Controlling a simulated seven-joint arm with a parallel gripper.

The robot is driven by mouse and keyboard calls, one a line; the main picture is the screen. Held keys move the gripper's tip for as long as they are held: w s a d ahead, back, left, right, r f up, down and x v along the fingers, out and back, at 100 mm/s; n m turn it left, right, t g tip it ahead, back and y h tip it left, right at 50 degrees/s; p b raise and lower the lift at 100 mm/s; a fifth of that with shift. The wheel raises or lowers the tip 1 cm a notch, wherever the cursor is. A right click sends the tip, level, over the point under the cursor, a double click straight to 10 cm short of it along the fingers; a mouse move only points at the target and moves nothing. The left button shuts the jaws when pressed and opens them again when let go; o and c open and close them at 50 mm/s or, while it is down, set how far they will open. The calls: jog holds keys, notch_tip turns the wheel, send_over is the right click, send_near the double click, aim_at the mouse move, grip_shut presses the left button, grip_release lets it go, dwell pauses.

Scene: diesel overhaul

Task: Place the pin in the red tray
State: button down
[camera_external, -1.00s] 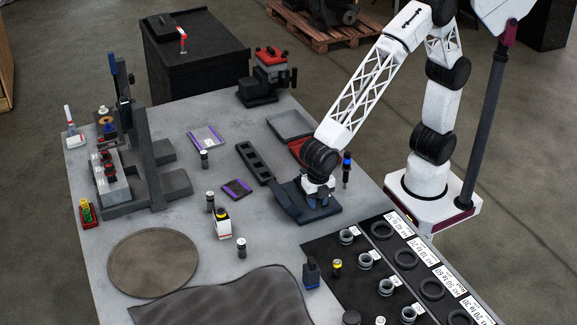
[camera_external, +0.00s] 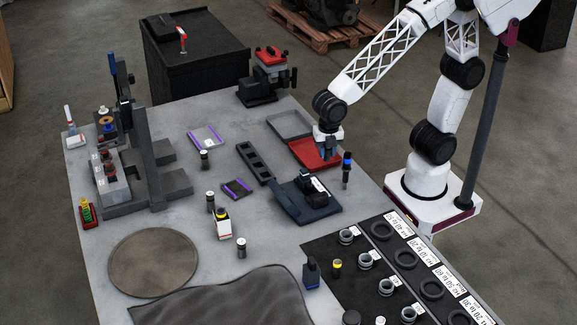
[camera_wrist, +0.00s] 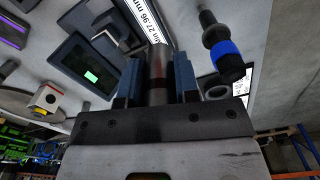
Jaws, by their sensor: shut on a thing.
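The red tray (camera_external: 303,149) lies flat at the right side of the table, partly covered by my arm in the external view. My gripper (camera_external: 327,154) points down over the right part of this tray. In the wrist view my gripper (camera_wrist: 158,82) is shut on the pin (camera_wrist: 158,68), a grey metal cylinder held between the two blue fingers. The pin is too small and hidden to make out in the external view. I cannot tell its exact height over the tray. The tray does not show clearly in the wrist view.
A grey tray (camera_external: 290,124) adjoins the red tray behind. A dark blue stand with a gauge (camera_external: 312,207) is in front. A black and blue upright tool (camera_external: 346,168) stands close to the right; it also shows in the wrist view (camera_wrist: 222,45). A dark slotted rack (camera_external: 254,162) lies left.

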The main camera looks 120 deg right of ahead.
jog(key=s+d+f+m, duration=0.1)
jog(key=s+d+m, duration=0.1)
jog(key=s+d, duration=0.5)
jog(key=s+d+f+m, duration=0.1)
jog(key=s+d, duration=0.2)
jog(key=s, duration=0.9)
notch_tip(320, 180, down, 5)
jog(key=shift+w+f, duration=0.1)
jog(key=w+d, duration=0.1)
jog(key=w, duration=0.4)
jog(key=w+d+f, duration=0.1)
jog(key=w, duration=0.4)
jog(key=w+d, duration=0.2)
jog(key=w, duration=0.3)
jog(key=shift+w+d+f, duration=0.1)
jog(key=shift+w+f, duration=0.1)
jog(key=shift+w, duration=0.05)
jog(key=shift+f, duration=0.15)
jog(key=shift+f, duration=1.65)
